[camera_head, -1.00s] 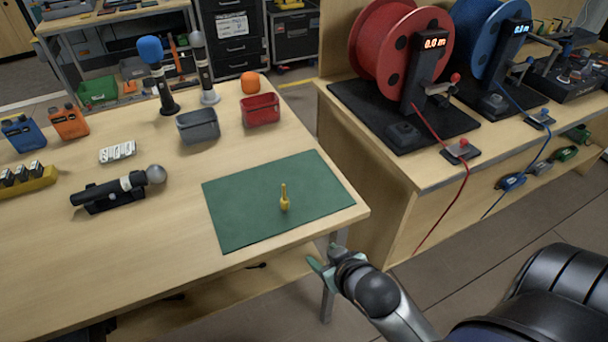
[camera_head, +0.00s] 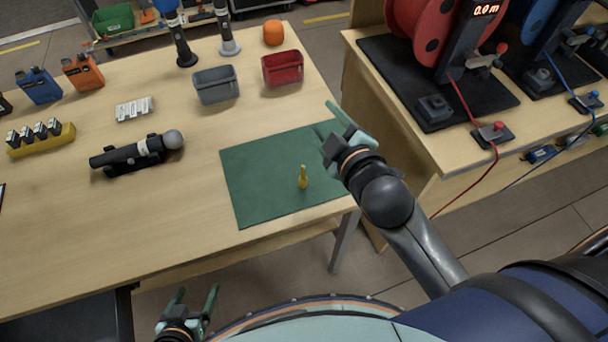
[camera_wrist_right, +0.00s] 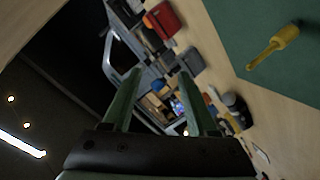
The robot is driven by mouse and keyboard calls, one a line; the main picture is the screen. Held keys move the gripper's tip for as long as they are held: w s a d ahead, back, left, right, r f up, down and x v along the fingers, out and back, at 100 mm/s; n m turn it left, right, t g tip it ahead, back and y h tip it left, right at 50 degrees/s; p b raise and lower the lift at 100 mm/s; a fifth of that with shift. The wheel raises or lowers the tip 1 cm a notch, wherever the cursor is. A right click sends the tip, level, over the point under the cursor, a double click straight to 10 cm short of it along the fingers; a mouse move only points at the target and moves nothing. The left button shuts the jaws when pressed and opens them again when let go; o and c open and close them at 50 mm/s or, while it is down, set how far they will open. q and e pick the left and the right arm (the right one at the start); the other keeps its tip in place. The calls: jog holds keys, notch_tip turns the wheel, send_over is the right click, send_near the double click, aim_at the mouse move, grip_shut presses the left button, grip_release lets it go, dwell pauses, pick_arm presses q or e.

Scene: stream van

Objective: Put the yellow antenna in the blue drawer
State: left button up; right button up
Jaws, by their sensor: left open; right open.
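The small yellow antenna (camera_head: 303,178) stands upright on the green mat (camera_head: 262,172) near the table's front right corner. It also shows in the right wrist view (camera_wrist_right: 274,45), toward the upper right. My right gripper (camera_head: 338,128) is open and empty, above the mat's right edge, to the right of the antenna and apart from it. In the right wrist view its two fingers (camera_wrist_right: 157,105) are spread with nothing between them. My left gripper (camera_head: 197,308) is open and empty, low in front of the table's front edge. I cannot make out a blue drawer in these frames.
A grey bin (camera_head: 216,86) and a red bin (camera_head: 283,69) stand behind the mat. A black microphone (camera_head: 128,153) lies on a cradle at left. Two standing microphones and an orange ball (camera_head: 274,33) are at the back. A bench with cable reels (camera_head: 425,30) stands at right.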

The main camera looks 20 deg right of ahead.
jog(key=a+r+n+t+y, duration=0.2)
jog(key=a+r+n+y, duration=0.5)
jog(key=r+n, duration=0.3)
jog(key=a+r+n+t+y, duration=0.3)
jog(key=a+r+n+y, duration=0.4)
jog(key=r+n, duration=0.35)
jog(key=s+a+f+n+g+y, duration=0.1)
jog(key=s+a+n+g+y, duration=0.35)
jog(key=n+g, duration=0.8)
jog(key=s+a+f+n+g+y, duration=0.1)
jog(key=s+a+n+g+y, duration=0.1)
jog(key=s+a+n+g, duration=0.95)
jog(key=n+t+h, duration=0.6)
jog(key=n+h, duration=1.2)
jog(key=h, duration=0.3)
send_over(302, 174)
notch_tip(302, 174, down, 19)
notch_tip(302, 174, down, 6)
jog(key=shift+f+p, duration=0.1)
jog(key=shift+p, duration=0.5)
jog(key=f, duration=0.2)
jog(key=f+p, duration=0.1)
jog(key=f, duration=0.1)
jog(key=shift+w+d+f, duration=0.15)
jog(key=shift+w+f, duration=0.05)
jog(key=shift+f, duration=0.15)
jog(key=shift+w+f, duration=0.15)
jog(key=shift+f, duration=0.5)
